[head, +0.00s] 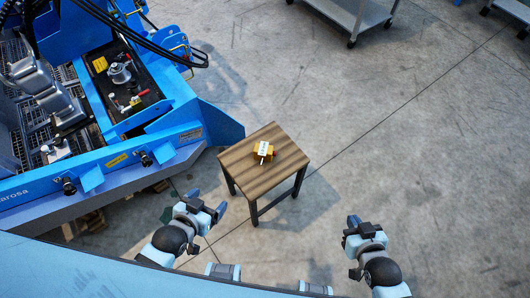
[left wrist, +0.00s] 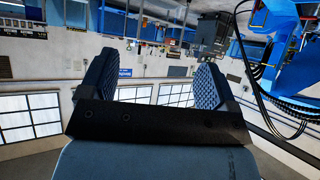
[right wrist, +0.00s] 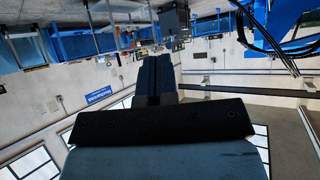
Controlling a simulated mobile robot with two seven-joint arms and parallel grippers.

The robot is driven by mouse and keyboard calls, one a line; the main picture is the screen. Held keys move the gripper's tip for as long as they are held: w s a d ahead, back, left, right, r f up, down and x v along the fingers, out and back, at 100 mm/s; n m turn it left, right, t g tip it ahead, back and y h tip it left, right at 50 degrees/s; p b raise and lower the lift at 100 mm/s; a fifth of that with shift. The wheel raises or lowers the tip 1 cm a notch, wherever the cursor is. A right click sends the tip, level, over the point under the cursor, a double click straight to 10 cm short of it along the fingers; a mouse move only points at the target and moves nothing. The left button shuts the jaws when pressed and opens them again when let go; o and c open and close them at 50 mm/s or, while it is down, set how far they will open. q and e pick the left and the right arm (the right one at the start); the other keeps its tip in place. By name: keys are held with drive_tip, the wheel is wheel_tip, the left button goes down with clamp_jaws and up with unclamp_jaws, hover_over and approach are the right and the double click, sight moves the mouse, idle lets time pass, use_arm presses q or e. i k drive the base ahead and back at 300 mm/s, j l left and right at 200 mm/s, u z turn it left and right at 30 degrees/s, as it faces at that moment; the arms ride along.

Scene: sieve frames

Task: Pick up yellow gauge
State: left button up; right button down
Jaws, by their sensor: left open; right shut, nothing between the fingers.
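The yellow gauge (head: 263,150) lies on a small wooden table (head: 255,178) in the head view. It has a white face or label and a thin pale stem pointing toward me. My left gripper (head: 207,209) is below and left of the table, apart from it. It is open and empty, with its two fingers spread in the left wrist view (left wrist: 152,88). My right gripper (head: 354,222) is below and right of the table. It is shut with its fingers together and nothing between them in the right wrist view (right wrist: 158,75). Neither wrist view shows the gauge.
A large blue machine (head: 160,125) with black hoses fills the left side, its corner close to the table's left. A grey cart (head: 350,14) stands at the top. The concrete floor (head: 430,150) right of the table is clear.

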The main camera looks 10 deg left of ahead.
sight(263, 151)
drive_tip(key=u, duration=0.4)
drive_tip(key=i+l+u, duration=0.1)
drive_tip(key=u, duration=0.35)
drive_tip(key=l+u, duration=0.25)
drive_tip(key=u, duration=0.2)
drive_tip(key=l+u, duration=0.25)
drive_tip(key=u, duration=0.15)
drive_tip(key=l+u, duration=0.25)
drive_tip(key=l, duration=0.3)
drive_tip(key=k+l+u, duration=0.1)
drive_tip(key=l+u, duration=0.15)
drive_tip(key=l, duration=0.7)
drive_tip(key=k+l, duration=0.15)
drive_tip(key=l, duration=0.25)
drive_tip(key=u, duration=0.05)
